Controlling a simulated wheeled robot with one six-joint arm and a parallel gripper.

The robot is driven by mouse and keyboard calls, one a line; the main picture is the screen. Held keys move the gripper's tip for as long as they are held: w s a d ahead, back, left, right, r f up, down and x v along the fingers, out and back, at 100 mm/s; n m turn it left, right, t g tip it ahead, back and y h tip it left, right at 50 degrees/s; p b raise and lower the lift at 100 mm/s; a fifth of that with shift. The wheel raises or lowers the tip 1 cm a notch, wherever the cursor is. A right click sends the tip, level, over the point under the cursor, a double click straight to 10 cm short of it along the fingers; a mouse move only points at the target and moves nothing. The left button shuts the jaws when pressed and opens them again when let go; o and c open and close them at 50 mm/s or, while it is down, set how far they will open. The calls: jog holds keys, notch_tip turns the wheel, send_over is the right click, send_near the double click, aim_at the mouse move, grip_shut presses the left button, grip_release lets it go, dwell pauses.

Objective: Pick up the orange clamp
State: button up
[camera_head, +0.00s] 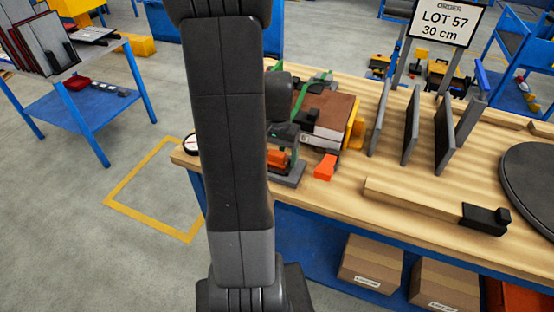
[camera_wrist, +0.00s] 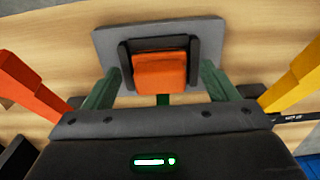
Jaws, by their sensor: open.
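The orange clamp shows in the wrist view as an orange block (camera_wrist: 160,72) between dark side pieces, above a grey base plate (camera_wrist: 211,38). My gripper (camera_wrist: 156,84) is open, with one greenish finger on each side of the orange part. I cannot tell whether the fingers touch it. In the head view, orange (camera_head: 277,158) shows on a grey base (camera_head: 289,178) near the table's left end, partly hidden by my arm. My gripper is low over it there, mostly hidden.
Upright grey panels (camera_head: 410,127) and a wooden strip (camera_head: 410,201) lie to the right.

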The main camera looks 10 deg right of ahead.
jog(key=c, duration=1.1)
jog(key=shift+r, duration=0.1)
notch_tip(320, 180, up, 11)
jog(key=p, duration=0.1)
notch_tip(320, 180, up, 4)
jog(key=p, duration=0.4)
send_over(277, 153)
